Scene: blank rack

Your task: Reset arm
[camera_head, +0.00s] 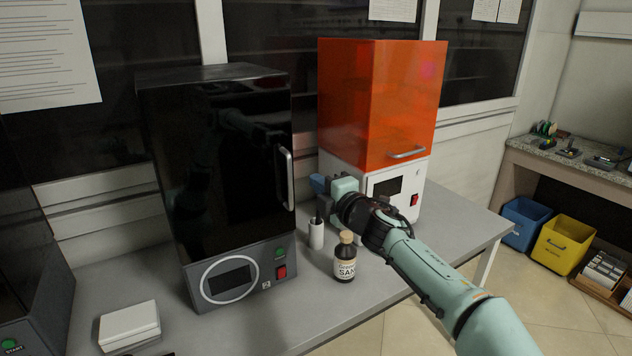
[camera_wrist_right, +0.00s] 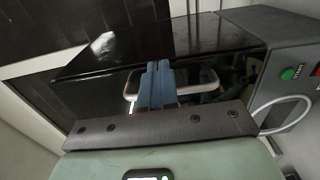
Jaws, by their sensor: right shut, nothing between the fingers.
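My right arm reaches in from the lower right in the head view. Its gripper (camera_head: 319,184) is between the black-doored machine (camera_head: 215,150) and the orange-hooded machine (camera_head: 375,110), above the table. In the right wrist view the two blue fingers (camera_wrist_right: 157,86) are pressed together with nothing between them. Behind them shows the pale door handle (camera_wrist_right: 205,80) of the black machine; in the head view the fingertips appear a little to the right of that handle (camera_head: 288,178). I cannot tell the exact gap. My left gripper is not in view.
A brown bottle (camera_head: 344,262) and a white cylinder (camera_head: 316,236) stand on the grey table (camera_head: 262,330) below the gripper. A white box (camera_head: 129,326) lies at the front left. Blue (camera_head: 524,222) and yellow (camera_head: 563,245) bins stand on the floor at right.

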